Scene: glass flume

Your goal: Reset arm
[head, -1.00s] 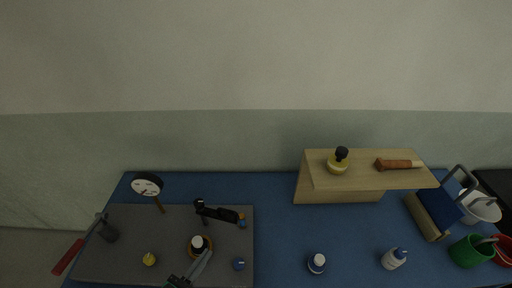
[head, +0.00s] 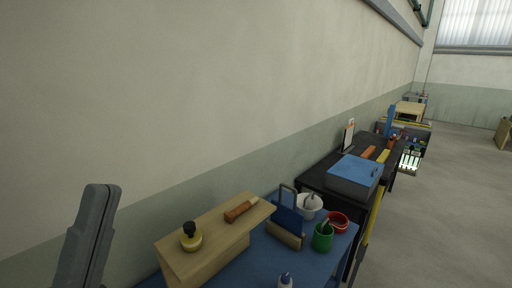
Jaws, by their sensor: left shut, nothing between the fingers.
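My left gripper (head: 102,192) shows as a grey upright shape at the lower left of the head view. It is shut with nothing in it, and its tip points up in front of the pale wall. It appears to the left of the wooden shelf (head: 205,252) and touches nothing that I can see. The rest of the left arm is cut off by the lower edge. My right gripper is not in view.
On the shelf stand a yellow bottle with a dark top (head: 191,238) and a brown-handled tool (head: 240,210). A green cup (head: 322,238), a red bowl (head: 338,221) and a white bowl (head: 309,206) stand right of it. A dark bench holds a grey-blue box (head: 354,178).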

